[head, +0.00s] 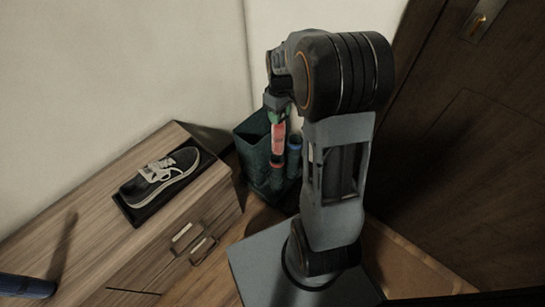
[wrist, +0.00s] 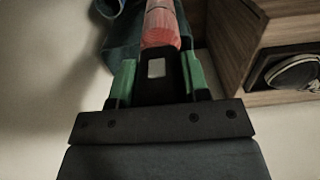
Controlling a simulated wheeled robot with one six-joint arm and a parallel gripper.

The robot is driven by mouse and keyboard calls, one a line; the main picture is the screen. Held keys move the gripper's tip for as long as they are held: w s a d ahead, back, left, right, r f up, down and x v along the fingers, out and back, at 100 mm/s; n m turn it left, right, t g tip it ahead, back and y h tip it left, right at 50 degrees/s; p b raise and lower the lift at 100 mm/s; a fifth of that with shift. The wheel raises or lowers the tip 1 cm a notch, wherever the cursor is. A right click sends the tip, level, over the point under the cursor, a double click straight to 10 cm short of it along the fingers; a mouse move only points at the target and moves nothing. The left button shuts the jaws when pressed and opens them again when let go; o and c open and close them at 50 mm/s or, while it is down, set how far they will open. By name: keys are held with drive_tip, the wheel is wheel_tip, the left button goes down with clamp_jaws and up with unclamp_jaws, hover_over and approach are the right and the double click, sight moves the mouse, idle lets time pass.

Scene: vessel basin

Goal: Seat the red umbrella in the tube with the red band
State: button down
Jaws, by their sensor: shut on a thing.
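My gripper (head: 277,108) is shut on the red umbrella (head: 279,138) near its upper end and holds it roughly upright. The umbrella also shows in the wrist view (wrist: 160,27), running away beyond the green fingers (wrist: 158,80). A dark green stand (head: 252,142) is below and around it in the head view. The tube with the red band (head: 275,166) is at the umbrella's lower end. I cannot tell whether the tip is inside the tube or just above or in front of it. A tube with a blue band (head: 295,143) is to the right.
A wooden cabinet (head: 95,225) stands left of the stand, with a dark shoe (head: 162,176) on a black tray on top. A dark blue rolled object (head: 25,287) lies at the lower left. Walls are close behind the stand; a brown door (head: 465,150) is at right.

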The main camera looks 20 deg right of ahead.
sight(277, 144)
drive_tip(key=f+b, duration=0.3)
drive_tip(key=f, duration=0.5)
drive_tip(key=f+b, duration=0.3)
drive_tip(key=f, duration=0.5)
drive_tip(key=shift+a+f, duration=0.2)
drive_tip(key=shift+f, duration=0.05)
drive_tip(key=c, duration=0.6)
unclamp_jaws()
drive_tip(key=shift+r, duration=0.15)
wheel_tip(277, 144, up, 12)
drive_tip(key=p, duration=0.5)
drive_tip(key=s+a+r+m+t, duration=0.1)
drive_tip(key=s+a+r, duration=0.3)
drive_tip(key=s, duration=0.4)
drive_tip(key=s+a+r+m+t, duration=0.1)
drive_tip(key=s+a+r+m, duration=0.3)
drive_tip(key=s, duration=0.3)
drive_tip(key=shift+s+a+r+t, duration=0.3)
drive_tip(key=shift+s+a+r, duration=0.1)
drive_tip(key=shift+a+r, duration=0.25)
